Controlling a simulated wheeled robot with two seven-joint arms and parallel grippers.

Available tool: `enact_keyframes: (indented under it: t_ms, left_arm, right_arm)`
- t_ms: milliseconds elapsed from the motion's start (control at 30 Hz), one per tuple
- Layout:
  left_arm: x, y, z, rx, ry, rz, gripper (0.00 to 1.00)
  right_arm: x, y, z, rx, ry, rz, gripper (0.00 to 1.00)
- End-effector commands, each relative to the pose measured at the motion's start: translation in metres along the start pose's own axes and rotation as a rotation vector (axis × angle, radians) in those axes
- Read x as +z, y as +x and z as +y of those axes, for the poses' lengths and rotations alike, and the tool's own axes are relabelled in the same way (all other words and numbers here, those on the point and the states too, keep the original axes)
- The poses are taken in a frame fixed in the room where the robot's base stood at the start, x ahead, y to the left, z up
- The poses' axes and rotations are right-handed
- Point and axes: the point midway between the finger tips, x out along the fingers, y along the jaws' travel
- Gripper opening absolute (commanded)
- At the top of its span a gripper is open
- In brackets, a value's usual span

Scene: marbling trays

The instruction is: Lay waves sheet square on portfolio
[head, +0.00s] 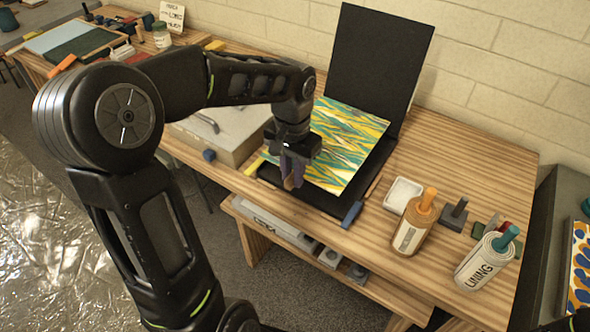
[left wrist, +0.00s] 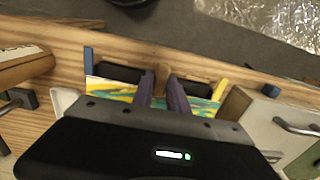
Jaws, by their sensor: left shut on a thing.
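The waves sheet (head: 350,140), with yellow, teal and white wavy stripes, is over the flat black base of the open portfolio (head: 318,201). Its black cover stands upright at the back. Black base shows along the sheet's right and near sides. I cannot tell whether the sheet touches the base or hangs just above it. My left gripper (head: 292,178) is at the sheet's near edge, shut on a small brown tab (left wrist: 162,74). In the left wrist view the sheet (left wrist: 125,86) shows on both sides of the fingers.
Right of the portfolio are a white dish (head: 403,194), an orange-capped bottle (head: 413,225), a LINING roll (head: 483,264) and a dark stamp-like block (head: 455,214). A grey box (head: 215,135) stands left. A blue marker (head: 352,214) is at the near right corner.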

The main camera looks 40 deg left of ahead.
Motion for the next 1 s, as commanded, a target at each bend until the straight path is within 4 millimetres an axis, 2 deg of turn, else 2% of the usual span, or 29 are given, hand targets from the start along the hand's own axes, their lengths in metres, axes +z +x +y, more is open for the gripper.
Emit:
enact_keyframes:
  t_ms: [367, 1000]
  left_arm:
    - [0.001, 0.013, 0.0, 0.0, 0.0, 0.001, 0.0]
    - [0.0, 0.061, 0.0, 0.0, 0.0, 0.001, 0.0]
  right_arm:
    - [-0.002, 0.009, 0.003, -0.003, -0.002, 0.004, 0.71]
    - [-0.006, 0.041, 0.012, -0.014, -0.01, 0.013, 0.71]
